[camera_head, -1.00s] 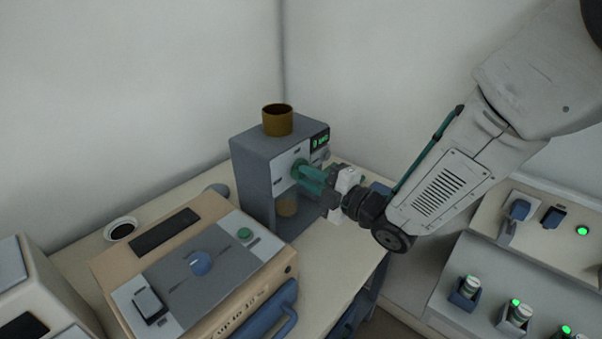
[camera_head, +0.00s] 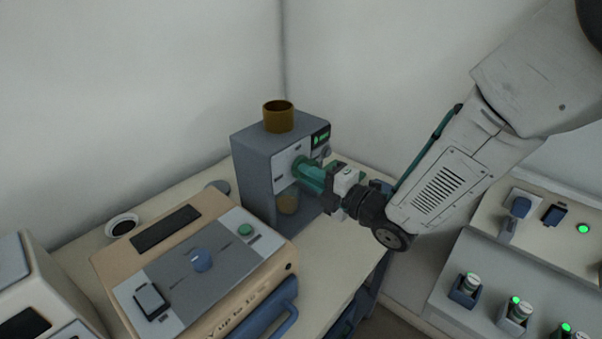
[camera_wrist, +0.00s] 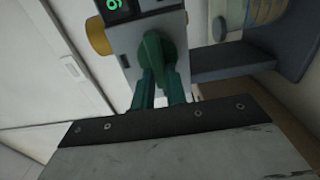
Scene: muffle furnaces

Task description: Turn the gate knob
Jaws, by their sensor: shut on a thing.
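The gate knob (camera_wrist: 153,55) is a green knob on the light front panel of a grey dispenser-like machine (camera_head: 255,170) at the back of the table. My gripper (camera_head: 311,176) reaches it from the right in the head view, with its green fingers against the panel. In the wrist view the two fingers of my gripper (camera_wrist: 161,88) are shut on the knob's handle, one on each side. In the head view the fingers hide most of the knob. A small display with green digits (camera_head: 321,138) sits above the knob.
Bare tabletop (camera_head: 325,262) lies at the front right.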

